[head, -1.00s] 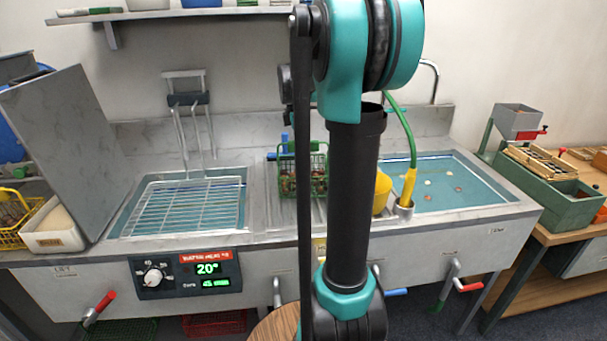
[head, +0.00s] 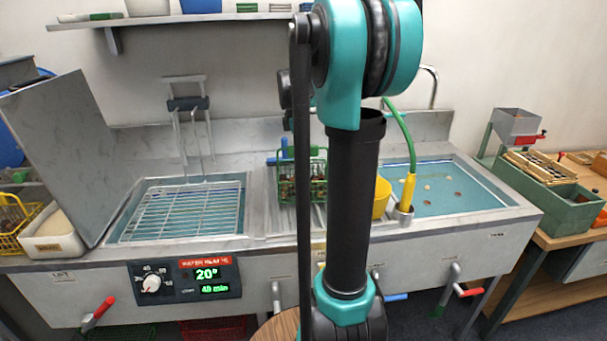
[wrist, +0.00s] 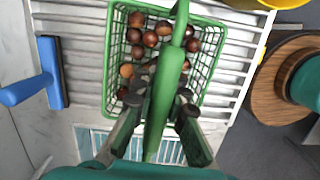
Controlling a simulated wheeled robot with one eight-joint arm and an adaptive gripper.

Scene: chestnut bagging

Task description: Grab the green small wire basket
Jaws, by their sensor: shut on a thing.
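The green small wire basket (head: 317,180) stands on the ribbed draining board between the two sinks, partly hidden behind my arm in the head view. In the wrist view the green basket (wrist: 112,62) holds several brown chestnuts (wrist: 150,38). Its green handle (wrist: 168,75) arches over the top. My gripper (wrist: 162,93) is shut on the handle, with one finger on each side of it. In the head view my gripper is hidden behind my arm.
A blue-handled squeegee (wrist: 30,88) lies left of the basket. A yellow container (head: 382,197) stands right of it. A wire rack (head: 185,212) covers the left sink; the right sink (head: 450,190) holds water with several floating pieces. A round wooden top (wrist: 280,85) is at the right.

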